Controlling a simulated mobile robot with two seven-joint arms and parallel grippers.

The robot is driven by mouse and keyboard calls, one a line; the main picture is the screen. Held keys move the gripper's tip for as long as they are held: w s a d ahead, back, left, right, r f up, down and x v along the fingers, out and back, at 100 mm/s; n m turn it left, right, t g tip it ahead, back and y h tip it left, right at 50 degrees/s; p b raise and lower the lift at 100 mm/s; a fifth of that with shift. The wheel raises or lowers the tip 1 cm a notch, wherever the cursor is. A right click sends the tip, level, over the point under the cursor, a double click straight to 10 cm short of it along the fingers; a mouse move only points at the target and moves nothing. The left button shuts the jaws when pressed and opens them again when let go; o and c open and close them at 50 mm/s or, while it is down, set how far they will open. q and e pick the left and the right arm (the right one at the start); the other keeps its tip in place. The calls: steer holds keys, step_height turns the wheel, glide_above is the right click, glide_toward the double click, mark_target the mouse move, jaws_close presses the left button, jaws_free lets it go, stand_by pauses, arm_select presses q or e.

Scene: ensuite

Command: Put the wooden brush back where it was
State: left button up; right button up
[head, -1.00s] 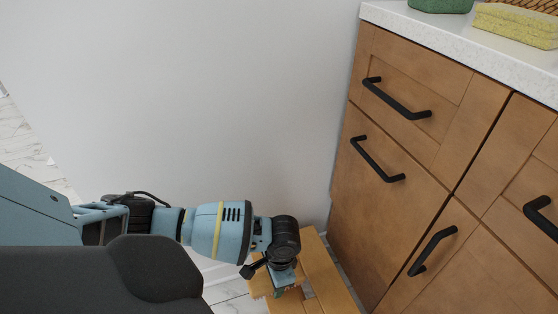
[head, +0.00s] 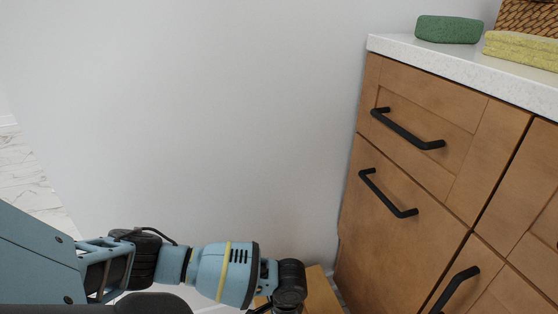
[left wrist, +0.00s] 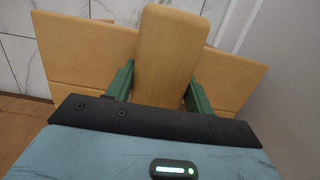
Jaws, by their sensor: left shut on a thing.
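The wooden brush (left wrist: 168,45) shows in the left wrist view as a smooth, pale wooden piece between the two green fingers. My left gripper (left wrist: 160,85) is shut on it. In the head view my left arm comes in low from the left, and its gripper and the brush are cut off by the bottom edge. Below the brush is a slatted wooden stool (left wrist: 85,50), whose edge also shows in the head view (head: 322,296). I cannot tell whether the brush touches the stool. My right gripper is in neither view.
A wooden cabinet (head: 440,190) with black handles stands at right. Its white counter (head: 440,59) holds a green block (head: 449,29), folded yellow cloths (head: 522,47) and a wicker basket (head: 528,16). A plain wall (head: 200,120) is behind; marble-look floor (head: 25,170) shows at left.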

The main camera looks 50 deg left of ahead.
arm_select(q)
steer(key=o, duration=1.3)
steer(key=shift+c, duration=0.2)
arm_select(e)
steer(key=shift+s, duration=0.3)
arm_select(q)
steer(key=shift+r, duration=0.2)
step_height(320, 180, up, 12)
steer(key=w+p, duration=0.1)
steer(key=p, duration=0.4)
steer(key=shift+w+d+f+p, duration=0.15)
steer(key=shift+d+p, duration=0.15)
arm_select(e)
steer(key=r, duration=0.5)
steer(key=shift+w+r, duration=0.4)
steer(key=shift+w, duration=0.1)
